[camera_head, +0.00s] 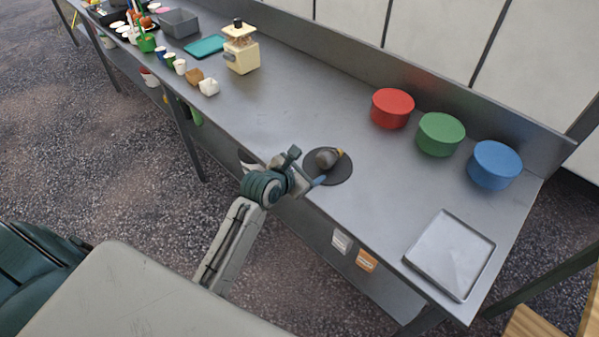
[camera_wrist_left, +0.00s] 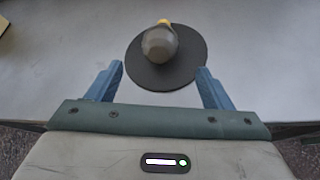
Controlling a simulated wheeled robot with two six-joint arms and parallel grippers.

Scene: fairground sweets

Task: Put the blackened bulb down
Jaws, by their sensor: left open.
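The blackened bulb (camera_head: 325,158) is a dark grey bulb with a yellowish end. It lies on a round black mat (camera_head: 341,173) near the front edge of the steel counter. My left gripper (camera_head: 306,170) is open at the counter's front edge, just left of the mat. In the left wrist view the bulb (camera_wrist_left: 159,44) rests on the mat (camera_wrist_left: 150,76), beyond and between the two blue fingertips of my gripper (camera_wrist_left: 160,80), and the fingers do not touch it. My right gripper is not in view.
Red (camera_head: 392,108), green (camera_head: 440,134) and blue (camera_head: 494,165) round tins stand along the back right. A grey square tray (camera_head: 450,254) lies at the right end. A cream grinder-like box (camera_head: 241,55) and several cups stand farther left. The counter between is clear.

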